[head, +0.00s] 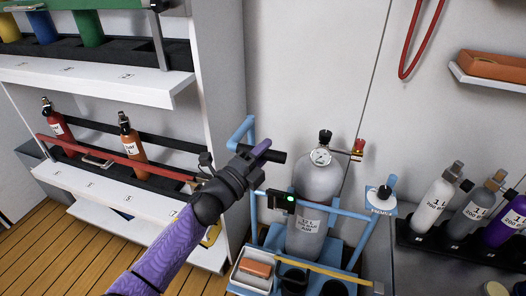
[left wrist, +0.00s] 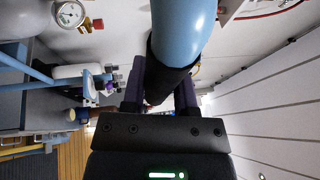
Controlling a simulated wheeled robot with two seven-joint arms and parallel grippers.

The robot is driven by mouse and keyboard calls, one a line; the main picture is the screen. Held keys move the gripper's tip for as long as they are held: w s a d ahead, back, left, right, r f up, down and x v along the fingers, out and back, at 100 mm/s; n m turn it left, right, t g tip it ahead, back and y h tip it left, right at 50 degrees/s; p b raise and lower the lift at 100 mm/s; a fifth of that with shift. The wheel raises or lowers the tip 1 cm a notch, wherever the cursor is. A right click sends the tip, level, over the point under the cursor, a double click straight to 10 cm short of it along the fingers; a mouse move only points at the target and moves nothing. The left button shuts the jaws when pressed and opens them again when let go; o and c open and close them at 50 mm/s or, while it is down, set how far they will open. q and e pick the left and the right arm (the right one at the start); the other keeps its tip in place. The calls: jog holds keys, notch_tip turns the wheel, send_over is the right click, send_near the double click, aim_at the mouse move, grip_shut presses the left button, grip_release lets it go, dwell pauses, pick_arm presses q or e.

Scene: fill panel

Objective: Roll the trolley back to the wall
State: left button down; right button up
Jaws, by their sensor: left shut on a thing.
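The trolley (head: 331,250) is a blue tubular frame standing near the wall. It carries a grey gas cylinder (head: 318,186) with a gauge, which also shows in the left wrist view (left wrist: 70,14). Its handle (head: 241,129) is a blue tube with a black grip at upper left. My left gripper (head: 257,153) has purple fingers and is shut on the handle's black grip. In the left wrist view the handle (left wrist: 184,30) runs between the fingers (left wrist: 160,92). The trolley's wheels are hidden. My right gripper is not in view.
A white shelf rack (head: 135,85) with several bottles and a red bar (head: 115,152) stands close at left. A dark bench (head: 450,252) with several bottles is at right. A red hose (head: 404,70) hangs on the wall. Wooden floor (head: 40,240) shows at lower left.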

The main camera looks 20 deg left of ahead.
pick_arm(q)
jog(key=c, duration=0.8)
grip_release()
jog(key=shift+a, duration=0.1)
jog(key=o, duration=0.4)
jog(key=shift+w, duration=0.25)
jog(key=p+v, duration=0.2)
jog(key=v, duration=0.8)
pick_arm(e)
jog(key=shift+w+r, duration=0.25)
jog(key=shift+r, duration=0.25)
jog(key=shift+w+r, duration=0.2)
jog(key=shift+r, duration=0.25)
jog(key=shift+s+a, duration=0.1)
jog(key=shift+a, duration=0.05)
